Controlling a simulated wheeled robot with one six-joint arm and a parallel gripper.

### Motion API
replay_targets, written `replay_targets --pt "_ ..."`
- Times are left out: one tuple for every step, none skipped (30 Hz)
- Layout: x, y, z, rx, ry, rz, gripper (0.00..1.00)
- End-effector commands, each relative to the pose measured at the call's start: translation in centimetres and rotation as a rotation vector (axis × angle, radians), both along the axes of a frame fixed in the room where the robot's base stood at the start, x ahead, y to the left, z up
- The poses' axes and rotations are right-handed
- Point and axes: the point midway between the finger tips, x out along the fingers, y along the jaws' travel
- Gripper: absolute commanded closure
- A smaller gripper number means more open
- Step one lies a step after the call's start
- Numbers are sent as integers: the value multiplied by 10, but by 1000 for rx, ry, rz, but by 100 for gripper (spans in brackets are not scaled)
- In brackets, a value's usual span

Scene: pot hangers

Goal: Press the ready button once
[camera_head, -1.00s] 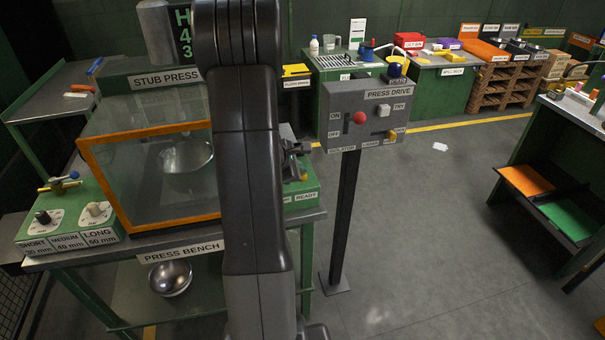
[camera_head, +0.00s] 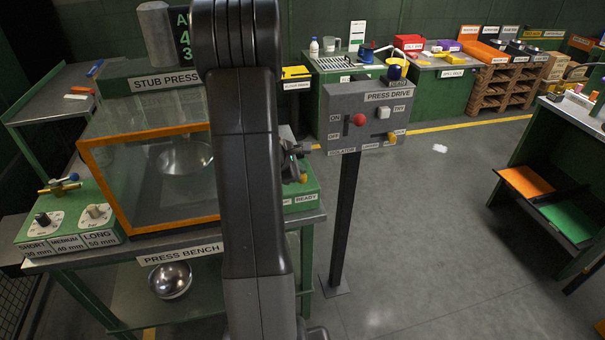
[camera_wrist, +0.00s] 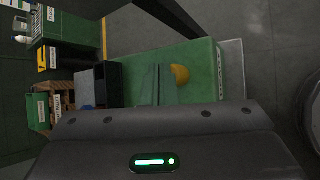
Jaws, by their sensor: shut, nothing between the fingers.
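The green box marked READY (camera_head: 304,198) stands at the right end of the press bench. A yellow dome button (camera_head: 303,178) shows on it, partly hidden by my gripper; it also shows in the wrist view (camera_wrist: 181,74) on the green box top (camera_wrist: 202,70). My gripper (camera_head: 294,158) is shut and empty just over the box, its upper part behind my arm. In the wrist view its fingertips (camera_wrist: 157,72) are beside the yellow dome, to its left. I cannot tell whether they touch the box.
The glass press guard with an orange frame (camera_head: 150,228) stands left of my arm, with a metal bowl inside. The press drive panel (camera_head: 368,112), on a post, stands close on the right, with a red button.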

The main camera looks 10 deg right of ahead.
Motion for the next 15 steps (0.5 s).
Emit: replay_targets --pt "0 0 6 0 -1 0 100" --pt "0 0 7 1 -2 -1 100" --pt "0 0 9 1 -2 -1 100" --pt "0 0 10 1 -1 -1 100" --pt "0 0 10 1 -1 -1 100" --pt "0 0 11 1 -1 -1 100" --pt "0 0 11 0 -1 -1 100" --pt "0 0 10 0 -1 -1 100" --pt "0 0 10 0 -1 -1 100" --pt "0 0 10 0 -1 -1 100" --pt "0 0 10 0 -1 -1 100" --pt "0 0 10 0 -1 -1 100" --pt "0 0 10 0 -1 -1 100" --pt "0 0 10 0 -1 -1 100" --pt "0 0 11 0 -1 -1 100"
